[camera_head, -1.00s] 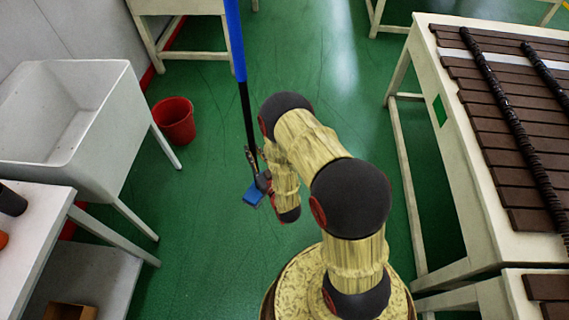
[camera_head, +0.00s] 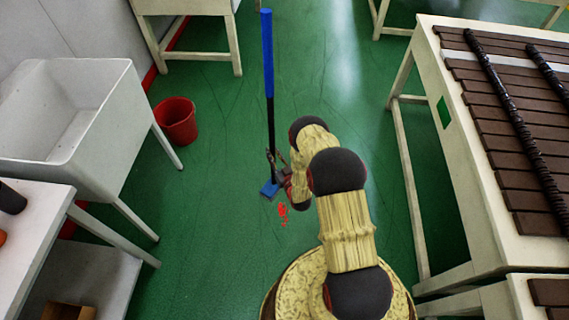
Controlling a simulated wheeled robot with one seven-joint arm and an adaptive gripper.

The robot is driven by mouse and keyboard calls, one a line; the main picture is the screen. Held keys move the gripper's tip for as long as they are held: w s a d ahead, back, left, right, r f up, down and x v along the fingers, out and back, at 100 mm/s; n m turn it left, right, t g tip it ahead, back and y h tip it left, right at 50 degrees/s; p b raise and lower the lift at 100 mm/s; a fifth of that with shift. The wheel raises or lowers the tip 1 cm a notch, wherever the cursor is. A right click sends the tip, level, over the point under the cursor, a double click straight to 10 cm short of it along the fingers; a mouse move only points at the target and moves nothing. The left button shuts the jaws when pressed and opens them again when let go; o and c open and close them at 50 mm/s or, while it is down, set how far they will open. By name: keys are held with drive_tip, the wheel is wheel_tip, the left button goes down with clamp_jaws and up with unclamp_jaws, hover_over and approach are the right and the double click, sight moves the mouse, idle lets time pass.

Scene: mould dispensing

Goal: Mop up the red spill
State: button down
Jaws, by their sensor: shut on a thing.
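A mop with a blue upper handle (camera_head: 267,55), a black lower shaft and a blue head (camera_head: 269,189) stands nearly upright over the green floor. My gripper (camera_head: 277,160) is shut on the black lower shaft, a little above the head. I cannot tell whether the head touches the floor. The red spill (camera_head: 283,214) shows as small red patches on the floor, just below and right of the mop head in the picture. The head does not cover these patches. Part of my gripper is hidden by my arm.
A red bucket (camera_head: 177,121) stands on the floor at the left, beside a white sink (camera_head: 62,110). A white shelf table (camera_head: 35,215) is at lower left. A long table with brown slats (camera_head: 515,130) bounds the right. Open green floor lies between.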

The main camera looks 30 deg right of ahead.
drive_tip(key=d+f+b, duration=0.2)
drive_tip(key=f, duration=0.7)
drive_tip(key=d+f+b, duration=0.3)
drive_tip(key=f, duration=0.5)
drive_tip(key=shift+s+d+f, duration=0.25)
drive_tip(key=shift+d+f, duration=0.05)
drive_tip(key=shift+f, duration=0.05)
